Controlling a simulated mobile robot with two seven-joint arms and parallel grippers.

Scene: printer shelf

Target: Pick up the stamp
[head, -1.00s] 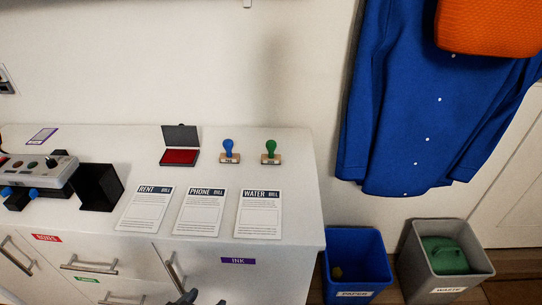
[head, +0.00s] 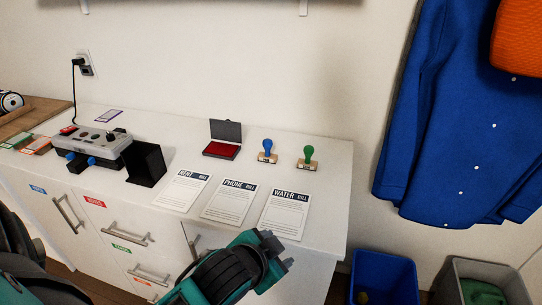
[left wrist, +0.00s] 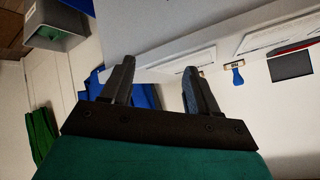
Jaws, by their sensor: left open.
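A blue-handled stamp (head: 266,151) and a green-handled stamp (head: 308,157) stand upright on wooden blocks on the white counter (head: 335,185). The blue stamp also shows in the left wrist view (left wrist: 237,77), where the green one is not clearly visible. My left gripper (head: 282,250) is at the counter's front edge, in front of the bills and apart from both stamps. In the left wrist view its two fingers (left wrist: 160,78) are spread with nothing between them. My right gripper is not seen.
A red ink pad (head: 221,150) with its dark lid raised lies left of the stamps. Three bill sheets (head: 228,203) lie in front. A grey device (head: 98,142) with a black holder stands further left. A blue bin (head: 384,275) and grey bin (head: 485,285) stand right.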

